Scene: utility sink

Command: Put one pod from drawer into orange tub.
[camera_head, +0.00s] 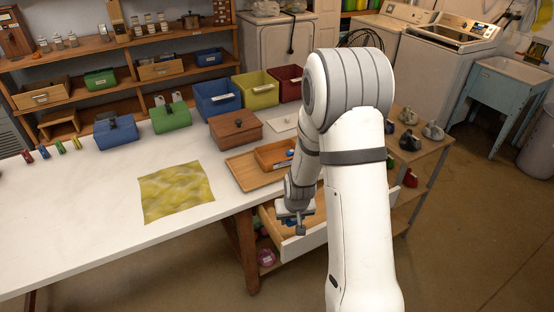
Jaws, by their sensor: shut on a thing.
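The drawer (313,238) under the table is pulled open, with a pale front and a wooden inside. My gripper (300,229) points down at the drawer, close behind its front panel. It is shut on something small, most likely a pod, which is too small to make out. Small blue shapes show beside the gripper, partly hidden by it. My arm hides part of the tub's right side and of the drawer.
A brown wooden box (235,131), green and blue lidded boxes and open blue, yellow and red bins stand behind. A yellow cloth (175,191) lies on the white table. The table's left front is clear.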

